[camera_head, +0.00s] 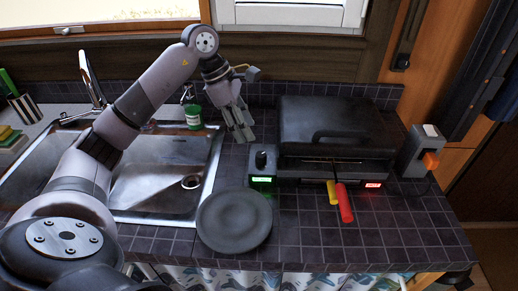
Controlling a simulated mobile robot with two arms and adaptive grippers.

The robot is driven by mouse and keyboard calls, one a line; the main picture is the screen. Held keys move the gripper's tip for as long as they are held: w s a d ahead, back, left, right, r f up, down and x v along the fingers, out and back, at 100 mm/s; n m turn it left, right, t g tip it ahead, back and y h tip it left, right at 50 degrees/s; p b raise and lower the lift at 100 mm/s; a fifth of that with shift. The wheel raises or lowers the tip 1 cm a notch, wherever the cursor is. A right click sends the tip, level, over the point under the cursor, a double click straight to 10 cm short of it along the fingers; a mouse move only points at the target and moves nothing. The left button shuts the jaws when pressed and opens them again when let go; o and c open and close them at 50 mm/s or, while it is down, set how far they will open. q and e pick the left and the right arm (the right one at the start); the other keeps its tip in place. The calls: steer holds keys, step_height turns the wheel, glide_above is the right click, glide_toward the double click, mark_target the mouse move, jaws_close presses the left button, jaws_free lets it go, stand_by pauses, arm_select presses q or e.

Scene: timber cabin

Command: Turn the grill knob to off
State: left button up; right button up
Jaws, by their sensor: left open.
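The black grill (330,118) stands on the dark tiled counter with its lid down. A dark knob (261,160) with a light mark sits on top of a small block at the grill's front left corner. A green light (262,180) glows on the block's front below the knob. A red lit display (373,185) shows at the grill's front right. My left gripper (243,136) is open and empty, pointing down behind and slightly left of the knob, apart from it. My right gripper is not in view.
A dark round plate (234,221) lies in front of the knob. Red-handled (344,203) and yellow-handled (332,193) tools stick out at the grill's front. A steel sink (150,205) is left; a green jar (193,117) stands behind it. A grey box with an orange plug (430,159) is right.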

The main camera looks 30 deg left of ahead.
mark_target(261, 154)
arm_select(q)
steer(key=p+x, duration=0.1)
steer(key=x, duration=0.8)
steer(key=shift+f, duration=0.15)
steer(key=shift+c, duration=0.4)
jaws_close()
